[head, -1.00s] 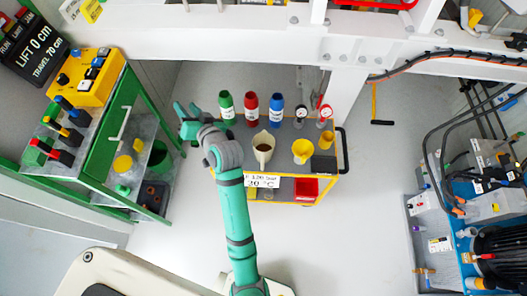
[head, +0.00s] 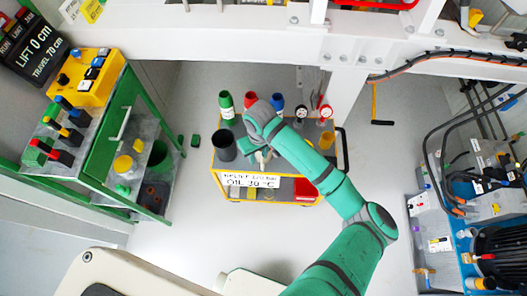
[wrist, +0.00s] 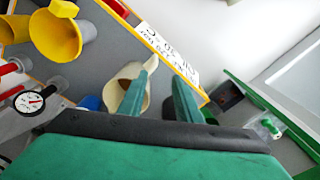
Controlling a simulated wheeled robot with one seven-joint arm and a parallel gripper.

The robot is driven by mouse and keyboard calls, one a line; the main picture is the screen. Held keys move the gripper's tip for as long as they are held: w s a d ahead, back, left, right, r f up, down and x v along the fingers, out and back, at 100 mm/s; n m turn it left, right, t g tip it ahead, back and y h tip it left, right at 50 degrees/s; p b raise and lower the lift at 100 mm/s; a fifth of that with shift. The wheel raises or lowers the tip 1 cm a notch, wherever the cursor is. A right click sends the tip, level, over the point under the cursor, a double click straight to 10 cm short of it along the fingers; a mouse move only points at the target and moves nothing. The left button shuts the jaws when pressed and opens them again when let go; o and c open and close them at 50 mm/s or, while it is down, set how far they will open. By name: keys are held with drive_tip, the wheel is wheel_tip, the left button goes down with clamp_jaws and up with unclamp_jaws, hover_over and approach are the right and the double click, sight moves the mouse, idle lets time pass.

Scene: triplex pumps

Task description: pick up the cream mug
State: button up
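The cream mug (wrist: 128,72) stands on the grey top of the trolley (wrist: 88,62) in the wrist view, its mouth facing the camera. My gripper (wrist: 165,70) is open, with two teal fingers apart. The left finger overlaps the mug in the picture; the right finger is to the mug's right, in front of a dark cup. I cannot tell whether a finger touches the mug. In the head view my gripper (head: 254,155) is over the trolley's front part and hides most of the mug.
The dark grey cup (head: 224,146) stands left of my gripper. Green (head: 227,107), red (head: 251,100) and blue (head: 277,104) bottles line the back. Yellow vessels (wrist: 56,36) and a gauge (wrist: 30,101) are left in the wrist view. A green cabinet stands left.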

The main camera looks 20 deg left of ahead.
sight(262, 169)
drive_tip(key=shift+d+f, duration=0.15)
drive_tip(key=shift+d, duration=0.45)
drive_tip(key=shift+d+f+h, duration=0.25)
drive_tip(key=shift+h, duration=0.05)
drive_tip(key=shift+w+a+f, duration=0.1)
drive_tip(key=shift+f, duration=5.05)
clamp_jaws()
